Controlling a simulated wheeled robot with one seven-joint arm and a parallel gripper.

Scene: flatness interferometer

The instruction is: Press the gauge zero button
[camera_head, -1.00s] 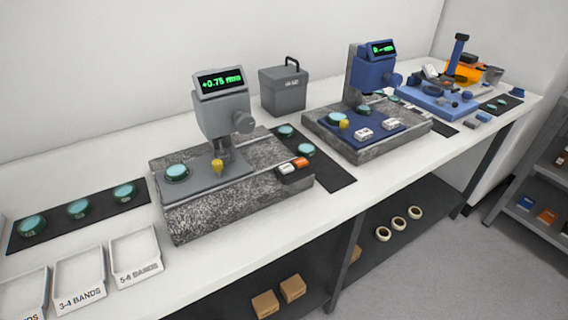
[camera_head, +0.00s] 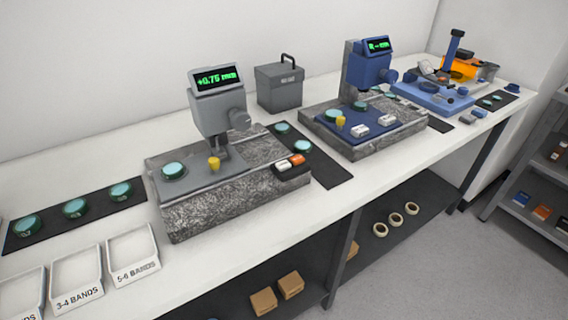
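The grey gauge (camera_head: 218,108) stands on a speckled granite base (camera_head: 235,205) on the bench. Its display (camera_head: 216,78) shows green digits that read about +0.75 mm. A small dark button box (camera_head: 291,171) sits at the right front of the base, with a white button (camera_head: 283,166) and an orange button (camera_head: 297,159) side by side. Their lettering is too small to read. A green-rimmed disc (camera_head: 174,170) and a yellow knob (camera_head: 214,163) are on the grey plate below the gauge. My gripper is not in view.
A blue gauge (camera_head: 369,68) on a second granite base (camera_head: 372,148) stands to the right, with two white blocks. A grey box (camera_head: 280,88) stands behind. Labelled trays (camera_head: 132,254) and a dark mat (camera_head: 52,231) with discs lie left. A narrow bench strip in front is clear.

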